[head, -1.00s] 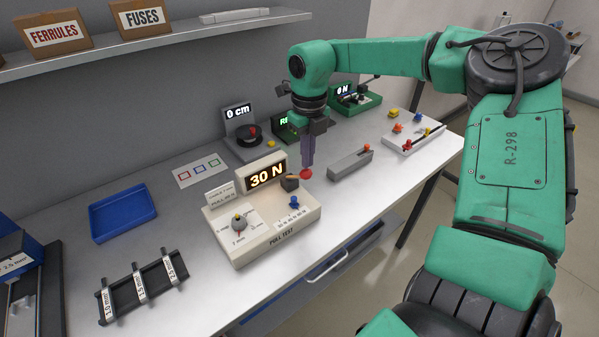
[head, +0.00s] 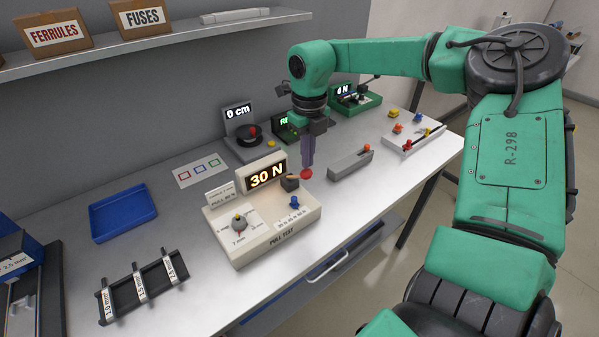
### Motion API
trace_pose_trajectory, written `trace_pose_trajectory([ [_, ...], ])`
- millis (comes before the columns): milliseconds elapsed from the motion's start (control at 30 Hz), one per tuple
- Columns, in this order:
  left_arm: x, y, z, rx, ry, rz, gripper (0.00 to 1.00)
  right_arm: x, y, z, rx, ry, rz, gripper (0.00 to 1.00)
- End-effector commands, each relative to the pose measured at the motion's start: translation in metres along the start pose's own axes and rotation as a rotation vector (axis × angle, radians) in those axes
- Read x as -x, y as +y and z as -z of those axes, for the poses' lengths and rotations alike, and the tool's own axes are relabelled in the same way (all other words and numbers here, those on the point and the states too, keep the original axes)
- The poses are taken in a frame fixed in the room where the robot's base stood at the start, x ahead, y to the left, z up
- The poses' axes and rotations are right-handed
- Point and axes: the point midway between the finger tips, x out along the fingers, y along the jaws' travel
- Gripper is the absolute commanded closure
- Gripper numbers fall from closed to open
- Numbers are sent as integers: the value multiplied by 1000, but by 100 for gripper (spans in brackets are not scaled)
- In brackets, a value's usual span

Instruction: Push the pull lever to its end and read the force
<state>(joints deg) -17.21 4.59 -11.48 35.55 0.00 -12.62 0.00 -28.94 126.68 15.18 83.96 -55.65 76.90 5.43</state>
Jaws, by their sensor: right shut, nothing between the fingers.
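The cream pull test box (head: 262,238) stands on the bench and its display (head: 266,177) reads 30 N. A red knob (head: 306,174) sits at its right end, just below my right gripper (head: 307,168). The gripper points down and is shut, with nothing visible between the fingers. The fingertips appear to touch the knob or lie just behind it; I cannot tell which. The lever's arm is mostly hidden. A grey dial (head: 238,222) and a blue knob (head: 294,202) are on the box's top. My left gripper is not in view.
A grey block (head: 350,164) with a red-orange knob is right of the box. A 0 cm device (head: 246,140) and a green 0 N device (head: 354,100) stand behind. A blue tray (head: 122,216) and a black rack (head: 142,288) are left. A shelf (head: 180,34) hangs above.

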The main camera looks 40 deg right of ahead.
Motion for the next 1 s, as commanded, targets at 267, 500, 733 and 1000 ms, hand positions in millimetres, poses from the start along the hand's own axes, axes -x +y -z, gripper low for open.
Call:
trace_pose_trajectory([
  [267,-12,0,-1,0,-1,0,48,-14,0,3,0,0,0,100],
  [500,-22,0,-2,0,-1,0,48,-26,0,6,0,0,0,100],
  [733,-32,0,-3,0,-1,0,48,-37,0,8,0,-1,0,100],
  [1000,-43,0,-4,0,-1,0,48,-50,0,11,0,-1,-1,100],
])
